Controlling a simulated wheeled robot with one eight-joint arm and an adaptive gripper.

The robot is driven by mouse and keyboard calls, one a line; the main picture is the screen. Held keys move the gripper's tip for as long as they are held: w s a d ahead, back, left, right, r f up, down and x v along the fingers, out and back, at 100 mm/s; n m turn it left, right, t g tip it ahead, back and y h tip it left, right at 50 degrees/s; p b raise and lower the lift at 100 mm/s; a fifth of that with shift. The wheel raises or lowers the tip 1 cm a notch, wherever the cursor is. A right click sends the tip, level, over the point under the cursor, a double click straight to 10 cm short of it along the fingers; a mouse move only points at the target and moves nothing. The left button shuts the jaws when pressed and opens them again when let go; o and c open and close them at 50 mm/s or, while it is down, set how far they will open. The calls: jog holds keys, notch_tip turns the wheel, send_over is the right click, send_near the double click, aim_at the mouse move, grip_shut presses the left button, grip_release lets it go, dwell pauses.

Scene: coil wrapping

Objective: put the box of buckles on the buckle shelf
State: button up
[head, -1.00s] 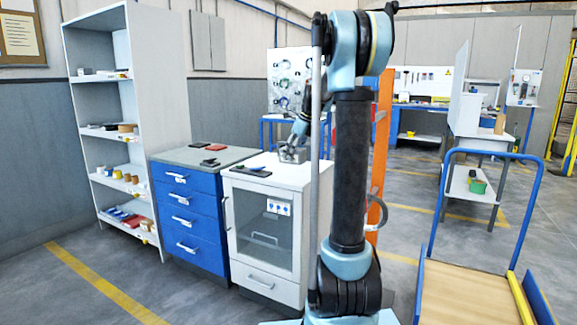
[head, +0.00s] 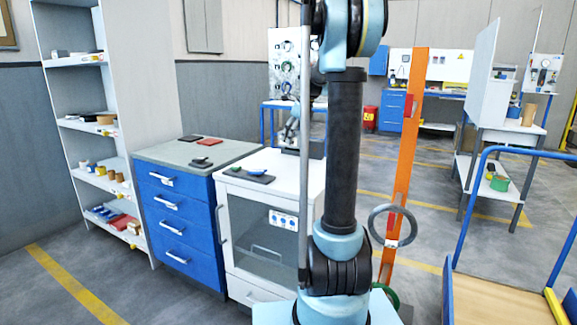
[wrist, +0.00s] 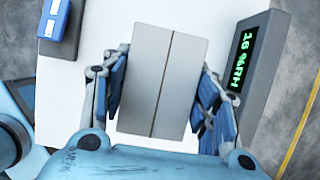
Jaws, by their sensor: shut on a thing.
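A plain grey box (wrist: 185,75) with a dark seam down its middle fills the centre of the wrist view. My gripper (wrist: 161,88) is shut on it, with a blue-padded finger along each side. The white cabinet top lies below; the gap between box and top cannot be judged. In the head view my gripper (head: 291,131) is over the back of the white cabinet (head: 290,163), partly hidden by my arm. An open shelving unit (head: 112,125) with several shelves stands at the left. No readable label shows which shelf is for buckles.
A humidity display (wrist: 252,75) stands close right of the box on the cabinet. A dark tray (head: 247,177) with a blue item lies at the cabinet's front. A blue drawer unit (head: 175,205) stands between cabinet and shelving. A trolley (head: 500,290) is at the right.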

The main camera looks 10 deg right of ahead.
aim_at(292, 145)
notch_tip(292, 145, down, 5)
jog(key=shift+w+d+r, duration=0.1)
jog(key=shift+w, duration=0.05)
jog(key=shift+f, duration=2.5)
jog(key=o, duration=1.4)
jog(key=shift+o, duration=0.2)
